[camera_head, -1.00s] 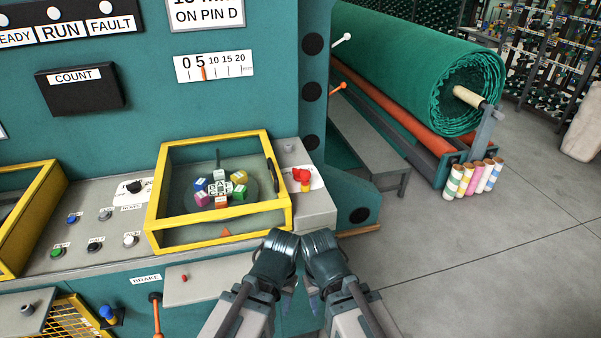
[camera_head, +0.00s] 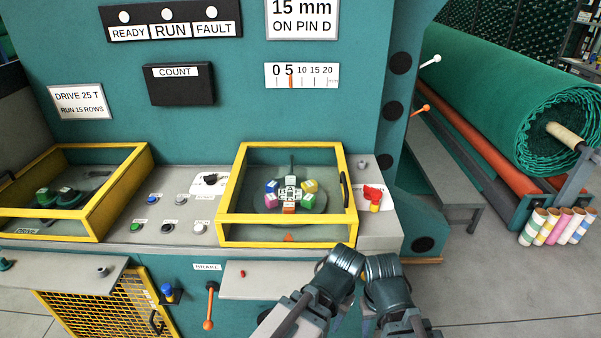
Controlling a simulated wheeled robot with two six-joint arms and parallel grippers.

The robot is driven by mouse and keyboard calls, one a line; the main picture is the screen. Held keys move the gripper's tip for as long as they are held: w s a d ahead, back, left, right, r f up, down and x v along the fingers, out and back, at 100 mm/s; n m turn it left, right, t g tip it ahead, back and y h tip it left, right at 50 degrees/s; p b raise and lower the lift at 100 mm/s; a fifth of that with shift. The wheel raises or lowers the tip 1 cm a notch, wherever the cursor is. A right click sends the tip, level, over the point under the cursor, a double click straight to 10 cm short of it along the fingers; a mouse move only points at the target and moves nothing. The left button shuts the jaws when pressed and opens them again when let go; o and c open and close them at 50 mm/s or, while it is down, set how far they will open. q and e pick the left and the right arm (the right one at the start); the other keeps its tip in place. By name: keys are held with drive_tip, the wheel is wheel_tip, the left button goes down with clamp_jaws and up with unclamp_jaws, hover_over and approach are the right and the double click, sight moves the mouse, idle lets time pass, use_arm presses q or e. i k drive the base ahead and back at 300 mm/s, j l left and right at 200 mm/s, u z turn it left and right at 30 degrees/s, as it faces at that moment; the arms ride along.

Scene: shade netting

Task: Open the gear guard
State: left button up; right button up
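Several yellow guards show on the teal machine. A clear, yellow-framed box guard (camera_head: 109,163) at the left covers dark gears (camera_head: 67,195) and has a "DRIVE" label at its front. A second yellow-framed clear guard (camera_head: 338,190) in the middle covers a dial with coloured blocks and has a dark handle on its right side. A yellow mesh panel (camera_head: 105,312) sits low at the left with a dark handle. All look shut. My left gripper (camera_head: 346,260) and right gripper (camera_head: 382,267) are side by side in front of the middle guard's right corner, apart from it; their fingertips are unclear.
Buttons (camera_head: 167,227), a red switch (camera_head: 373,196) and an orange-ended brake lever (camera_head: 209,305) are near the guards. A grey step (camera_head: 445,180), a green netting roll (camera_head: 510,95) and coloured tubes (camera_head: 555,225) stand right. Grey floor is open at lower right.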

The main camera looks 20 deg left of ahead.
sight(83, 215)
drive_tip(key=u, duration=2)
